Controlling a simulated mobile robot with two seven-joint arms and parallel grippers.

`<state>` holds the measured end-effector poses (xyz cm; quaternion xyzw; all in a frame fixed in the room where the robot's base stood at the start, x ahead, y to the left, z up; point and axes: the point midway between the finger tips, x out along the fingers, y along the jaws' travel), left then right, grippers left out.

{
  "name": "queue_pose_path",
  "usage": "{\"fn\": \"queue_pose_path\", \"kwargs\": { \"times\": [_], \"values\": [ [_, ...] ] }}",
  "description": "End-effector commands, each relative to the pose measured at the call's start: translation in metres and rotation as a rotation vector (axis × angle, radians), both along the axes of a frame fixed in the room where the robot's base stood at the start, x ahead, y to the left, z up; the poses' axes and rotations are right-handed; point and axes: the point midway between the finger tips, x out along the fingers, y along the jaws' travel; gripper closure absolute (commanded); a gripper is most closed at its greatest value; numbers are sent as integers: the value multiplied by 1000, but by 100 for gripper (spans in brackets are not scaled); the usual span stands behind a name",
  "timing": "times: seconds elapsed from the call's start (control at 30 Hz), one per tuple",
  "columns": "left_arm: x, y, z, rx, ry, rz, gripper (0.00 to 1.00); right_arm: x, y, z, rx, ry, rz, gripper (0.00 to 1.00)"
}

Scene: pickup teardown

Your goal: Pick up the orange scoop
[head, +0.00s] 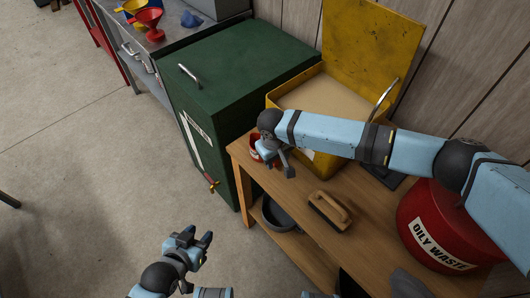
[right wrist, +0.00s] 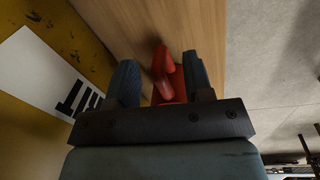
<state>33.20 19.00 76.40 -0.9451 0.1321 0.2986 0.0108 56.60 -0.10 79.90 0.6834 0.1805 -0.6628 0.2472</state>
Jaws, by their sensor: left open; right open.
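An orange-red object that looks like the scoop (right wrist: 168,78) lies on the wooden bench top in the right wrist view, between the two open fingers of my right gripper (right wrist: 160,72). In the head view only a red part of it (head: 255,149) shows at the bench's left end, and my right gripper (head: 278,163) covers the rest. The fingers are on both sides of it; I cannot tell whether they touch it. My left gripper (head: 197,244) is open and empty over the floor, left of the bench.
An open yellow bin (head: 328,172) of tan granules stands behind my right gripper. A green cabinet (head: 235,70) is to the left. A brush (head: 330,211) and a red oily-waste can (head: 440,225) are on the bench (head: 290,235). A dark pan (head: 275,214) sits below.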

Motion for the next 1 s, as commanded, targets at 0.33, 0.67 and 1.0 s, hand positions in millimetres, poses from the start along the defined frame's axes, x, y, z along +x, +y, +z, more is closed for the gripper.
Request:
{"fn": "queue_pose_path", "kwargs": {
  "times": [0.33,0.67,1.0],
  "values": [
    [1,0,1,-2,-3,0,57,0,-1,-13,0,0,0,53],
    [1,-1,1,-2,-3,0,57,0,-1,-12,0,0,0,100],
    [1,-1,0,-1,-1,-1,57,1,-2,-12,-1,0,0,100]
  ]
}}
